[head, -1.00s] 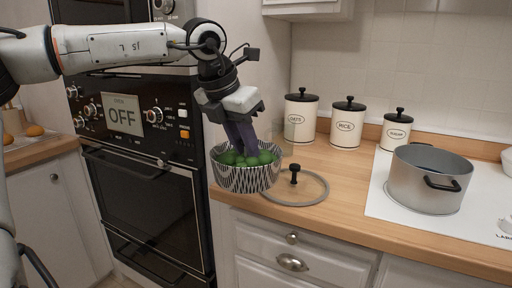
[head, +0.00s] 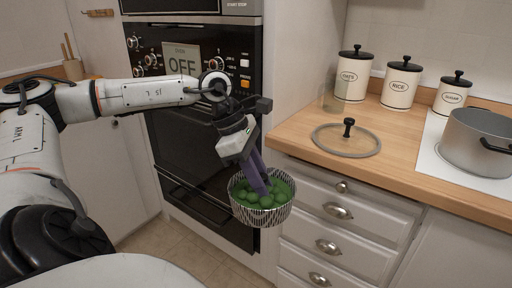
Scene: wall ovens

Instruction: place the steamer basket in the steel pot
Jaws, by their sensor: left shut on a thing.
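The steamer basket (head: 262,213) is a round bowl with a black-and-white pattern, filled with several green round pieces (head: 266,193). My left gripper (head: 261,188) points down into it with its purple fingers, and the basket hangs in the air in front of the drawers, off the counter. The fingertips are hidden among the green pieces. The steel pot (head: 478,143) is a grey open pot with dark handles, on the white cooktop at the right edge, partly cut off. The basket is left of the pot and lower in the picture. My right gripper is not in view.
A glass lid (head: 345,140) with a black knob lies on the wooden counter (head: 400,163) between basket and pot. Several lidded canisters (head: 401,86) stand behind. The counter edge and drawers (head: 335,210) are right of the basket; the wall oven (head: 185,145) is behind my arm.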

